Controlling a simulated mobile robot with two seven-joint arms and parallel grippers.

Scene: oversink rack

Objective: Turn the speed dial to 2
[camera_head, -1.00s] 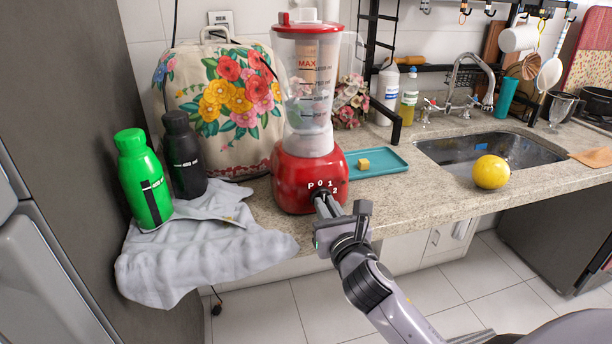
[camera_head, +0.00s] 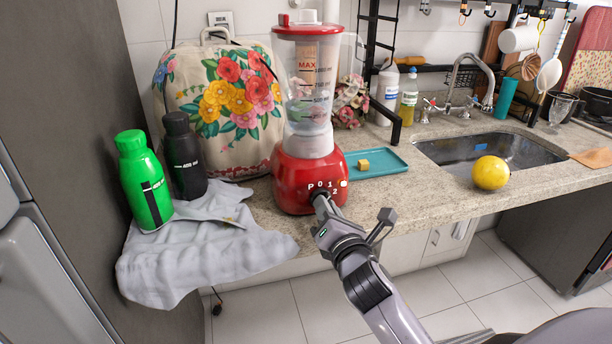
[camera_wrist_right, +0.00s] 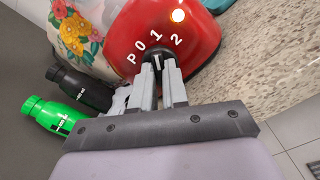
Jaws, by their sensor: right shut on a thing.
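The red blender base (camera_head: 297,181) stands on the counter and carries the marks P, 0, 1 and 2. My right gripper (camera_head: 319,197) reaches its front, and its fingers are closed around the small dark speed dial (camera_wrist_right: 157,59). The fingers cover much of the dial, and I cannot tell for sure which mark it points to. A small light (camera_wrist_right: 177,15) glows on the base near the 1 and 2. The clear jug (camera_head: 308,95) sits upright on the base with its red lid on. My left gripper is not in view.
A green bottle (camera_head: 145,185) and a black bottle (camera_head: 183,155) stand at the left by a grey cloth (camera_head: 190,255). A teal tray (camera_head: 390,160) with a yellow cube (camera_head: 363,164) lies right of the blender. A yellow fruit (camera_head: 491,172) sits near the sink (camera_head: 450,150).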

